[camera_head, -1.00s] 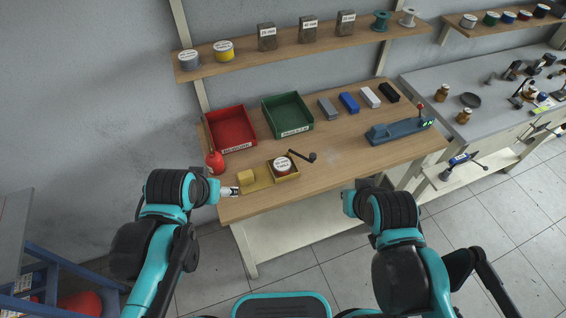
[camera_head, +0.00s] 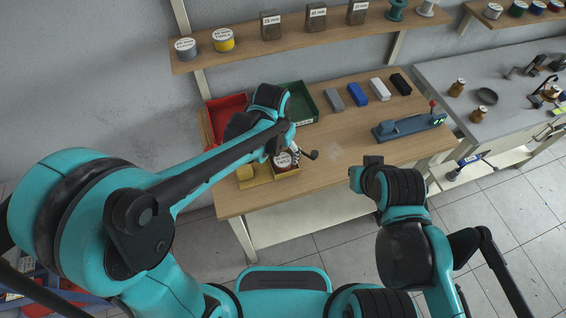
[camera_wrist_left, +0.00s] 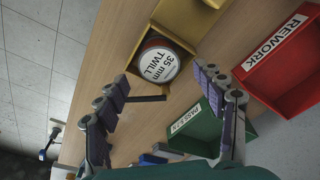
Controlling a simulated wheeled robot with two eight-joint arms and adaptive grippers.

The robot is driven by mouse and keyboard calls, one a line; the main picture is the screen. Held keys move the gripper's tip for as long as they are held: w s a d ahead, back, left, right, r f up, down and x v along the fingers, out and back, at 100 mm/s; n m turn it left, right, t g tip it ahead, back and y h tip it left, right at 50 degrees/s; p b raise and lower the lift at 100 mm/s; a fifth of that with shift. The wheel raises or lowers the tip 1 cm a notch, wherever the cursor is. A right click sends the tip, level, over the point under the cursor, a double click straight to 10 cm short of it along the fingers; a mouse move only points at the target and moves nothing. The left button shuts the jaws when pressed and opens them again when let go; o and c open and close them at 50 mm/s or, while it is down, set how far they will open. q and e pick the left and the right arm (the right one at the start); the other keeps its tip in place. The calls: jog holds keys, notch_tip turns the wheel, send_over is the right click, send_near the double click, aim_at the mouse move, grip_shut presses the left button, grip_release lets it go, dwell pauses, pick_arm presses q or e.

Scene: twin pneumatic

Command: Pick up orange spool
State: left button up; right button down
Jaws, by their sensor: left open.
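A spool with a white "35 mm TWILL" label sits in a yellow holder on the workbench; in the left wrist view the spool (camera_wrist_left: 160,65) shows a dark reddish-brown side, and the holder (camera_wrist_left: 207,17) surrounds it. In the head view the spool (camera_head: 282,160) and holder (camera_head: 257,178) are partly behind my left arm. My left gripper (camera_head: 294,148) is over the bench beside the spool. In the wrist view its open fingers (camera_wrist_left: 162,76) reach toward the spool, with nothing between them. My right arm's end (camera_head: 373,162) hangs in front of the bench; its jaws cannot be made out.
A black crank handle (camera_head: 312,155) sticks out beside the holder. A red REWORK bin (camera_wrist_left: 285,62) and a green PASSED bin (camera_wrist_left: 196,128) stand close by. Several small blocks and a blue device (camera_head: 410,126) lie farther right. The bench's middle is clear.

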aim_at(283, 160)
pick_arm(q)
jog(key=f, duration=0.1)
jog(key=f+b, duration=0.1)
jog(key=f, duration=0.2)
jog(key=shift+w+d+f+b, duration=0.25)
jog(key=shift+w+d+b, duration=0.05)
jog(key=shift+w+b, duration=0.1)
jog(key=shift+s, duration=0.1)
jog(key=c, duration=1.2)
jog(key=shift+r, duration=0.15)
